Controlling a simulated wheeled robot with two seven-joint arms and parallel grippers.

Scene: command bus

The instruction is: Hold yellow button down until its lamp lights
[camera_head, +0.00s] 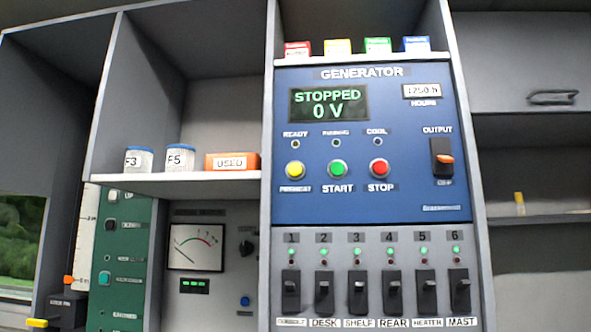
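The yellow button (295,169) labelled PREHEAT is on the left of a row on the blue generator panel (400,205). The green START button (337,168) and red STOP button (379,167) are to its right. Above the yellow button is a small READY lamp (294,143), which looks dark. The display (329,104) reads STOPPED, 0 V. Nothing touches the yellow button. Neither of my grippers is in view.
A black output switch (441,157) is at the panel's right. Below is a row of breaker switches (357,290) with green lamps. A shelf (180,185) at left holds two jars and an orange USED box (232,161). The space before the panel looks clear.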

